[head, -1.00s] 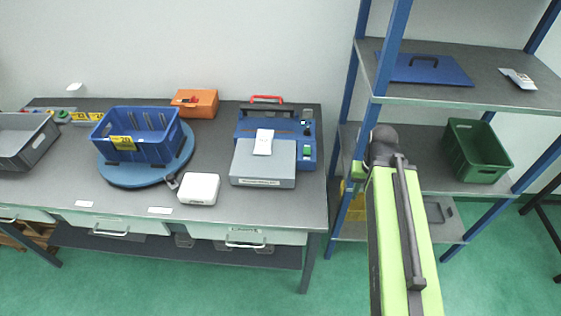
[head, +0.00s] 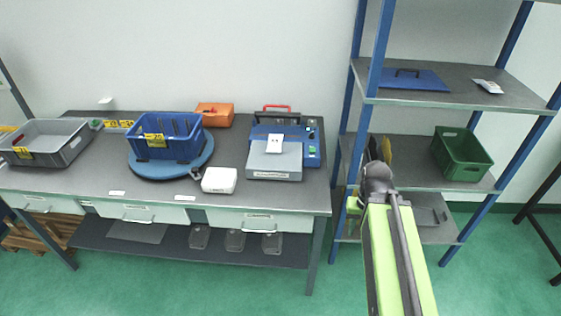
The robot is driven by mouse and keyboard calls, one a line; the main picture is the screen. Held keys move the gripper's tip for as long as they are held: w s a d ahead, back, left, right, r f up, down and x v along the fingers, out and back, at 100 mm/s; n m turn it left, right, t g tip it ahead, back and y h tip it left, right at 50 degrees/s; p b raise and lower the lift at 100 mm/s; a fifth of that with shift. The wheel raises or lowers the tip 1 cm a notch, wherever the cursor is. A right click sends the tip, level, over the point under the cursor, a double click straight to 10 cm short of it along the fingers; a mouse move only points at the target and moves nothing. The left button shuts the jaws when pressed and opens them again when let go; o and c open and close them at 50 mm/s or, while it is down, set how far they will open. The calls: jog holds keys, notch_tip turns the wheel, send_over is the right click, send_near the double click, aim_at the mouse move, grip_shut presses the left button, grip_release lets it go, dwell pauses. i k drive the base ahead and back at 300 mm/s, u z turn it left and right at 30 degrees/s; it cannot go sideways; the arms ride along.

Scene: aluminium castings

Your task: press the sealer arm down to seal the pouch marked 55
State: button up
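The sealer (head: 312,152) is a blue machine with a grey front plate (head: 262,160), standing at the right end of the workbench. A red-handled black bar (head: 279,110) shows at its back and looks raised. A small white pouch (head: 274,143) lies on the grey plate, its far end towards the bar. Its marking is too small to read. My green arm reaches up at the right, in front of the shelf rack and apart from the sealer. My gripper cannot be made out; the dark joint at the arm's end hides what lies beyond it.
Left of the sealer are a white box (head: 219,180), an orange case (head: 214,114) and a blue crate (head: 166,148) on a blue turntable (head: 148,171). A grey tray (head: 72,157) lies further left. The rack at right holds a green crate (head: 462,154) and a blue lid (head: 418,80).

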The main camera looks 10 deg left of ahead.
aim_at(258, 115)
jog(key=u, duration=0.55)
jog(key=i, duration=1.4)
jog(key=k, duration=0.55)
jog(key=u, duration=2.65)
jog(key=k, duration=0.6)
jog(key=z, duration=1.05)
